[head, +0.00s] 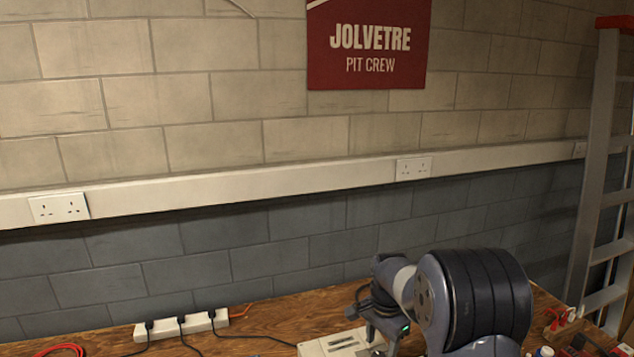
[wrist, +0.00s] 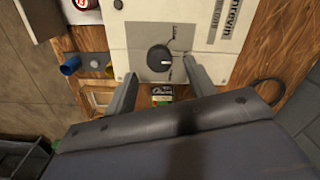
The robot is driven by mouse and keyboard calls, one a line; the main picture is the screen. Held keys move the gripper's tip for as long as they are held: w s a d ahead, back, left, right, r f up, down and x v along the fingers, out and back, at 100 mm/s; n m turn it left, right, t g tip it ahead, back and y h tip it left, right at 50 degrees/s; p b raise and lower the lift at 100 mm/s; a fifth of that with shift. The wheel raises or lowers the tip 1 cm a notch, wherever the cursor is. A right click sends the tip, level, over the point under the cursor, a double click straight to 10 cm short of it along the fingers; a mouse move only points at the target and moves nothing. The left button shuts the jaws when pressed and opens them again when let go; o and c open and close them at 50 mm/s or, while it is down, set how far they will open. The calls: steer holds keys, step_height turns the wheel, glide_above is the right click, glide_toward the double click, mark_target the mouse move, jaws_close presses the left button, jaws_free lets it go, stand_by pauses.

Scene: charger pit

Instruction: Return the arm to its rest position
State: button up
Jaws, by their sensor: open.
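My gripper (wrist: 161,70) is open in the wrist view, its two grey fingers apart with nothing held between them. Beyond the fingertips is a cream charger box (wrist: 205,45) with a round black knob (wrist: 160,58) on its face. I cannot tell whether the fingers touch the box. In the head view my arm (head: 470,295) reaches low over the bench at the right of centre. The cream box (head: 315,348) shows partly beside my wrist there. My fingertips are hidden or out of frame in the head view.
The wooden bench (head: 262,318) runs along the block wall. A white power strip (head: 180,326) with several black plugs lies on it, near a red cable (head: 65,349). Small items stand at the right end. A stepladder (head: 597,170) stands far right.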

mark_target(380, 355)
step_height(380, 355, down, 3)
steer(key=shift+f, duration=0.1)
steer(key=shift+n+p, duration=0.4)
steer(key=shift+n, duration=0.5)
steer(key=n+p, duration=0.1)
steer(key=n, duration=0.2)
steer(key=shift+n, duration=0.4)
steer(key=n+p, duration=0.1)
steer(key=n, duration=0.2)
steer(key=n+p, duration=0.2)
steer(key=n, duration=0.1)
steer(key=shift+w+a+r, duration=0.1)
steer(key=shift+a+r, duration=0.05)
steer(key=shift+r, duration=0.05)
step_height(380, 355, up, 11)
steer(key=b, duration=0.1)
steer(key=shift+f+b, duration=0.2)
steer(key=shift+b, duration=0.2)
